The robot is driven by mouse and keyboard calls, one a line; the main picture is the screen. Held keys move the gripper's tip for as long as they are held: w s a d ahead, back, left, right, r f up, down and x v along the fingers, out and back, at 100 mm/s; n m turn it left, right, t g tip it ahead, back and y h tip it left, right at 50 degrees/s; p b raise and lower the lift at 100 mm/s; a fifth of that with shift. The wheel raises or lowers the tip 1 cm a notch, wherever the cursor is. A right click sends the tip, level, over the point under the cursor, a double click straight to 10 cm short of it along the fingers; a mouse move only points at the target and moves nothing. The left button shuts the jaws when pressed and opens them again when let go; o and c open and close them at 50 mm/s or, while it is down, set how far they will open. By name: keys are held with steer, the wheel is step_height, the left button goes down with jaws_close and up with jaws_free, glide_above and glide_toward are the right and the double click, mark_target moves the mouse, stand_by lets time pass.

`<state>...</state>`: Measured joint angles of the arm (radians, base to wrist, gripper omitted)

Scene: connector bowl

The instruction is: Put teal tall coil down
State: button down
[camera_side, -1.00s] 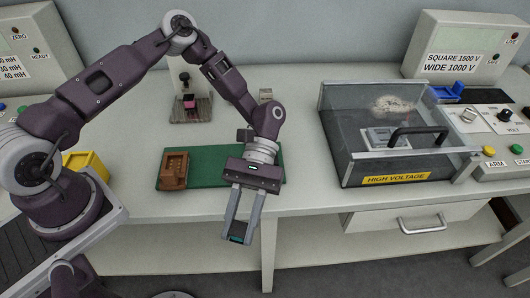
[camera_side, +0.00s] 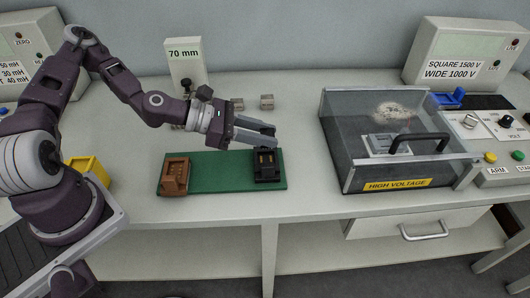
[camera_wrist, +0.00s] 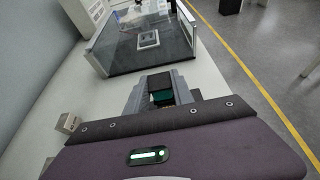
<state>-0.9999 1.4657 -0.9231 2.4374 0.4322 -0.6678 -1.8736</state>
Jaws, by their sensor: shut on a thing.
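My gripper (camera_side: 274,136) points to the right in the side view, above the back right of a green mat (camera_side: 222,172). In the wrist view my gripper (camera_wrist: 160,88) is shut on the teal tall coil (camera_wrist: 162,97), which shows as a small dark and teal piece between the fingers. In the side view the fingers hide the coil. A brown block with slots (camera_side: 174,176) sits at the mat's left end. A black block with yellow marks (camera_side: 266,166) sits at its right end, just below my fingers.
A clear-walled high-voltage box (camera_side: 395,180) with a black handle stands to the right. Two small grey blocks (camera_side: 237,104) (camera_side: 267,101) lie behind my gripper. A "70 mm" gauge (camera_side: 185,60) stands at the back, and a yellow bin (camera_side: 88,168) at the left.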

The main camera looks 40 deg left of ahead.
mark_target(264, 160)
step_height(264, 160, down, 5)
steer(key=shift+f, duration=0.1)
steer(key=c, duration=1.4)
jaws_free()
steer(key=shift+o, duration=0.2)
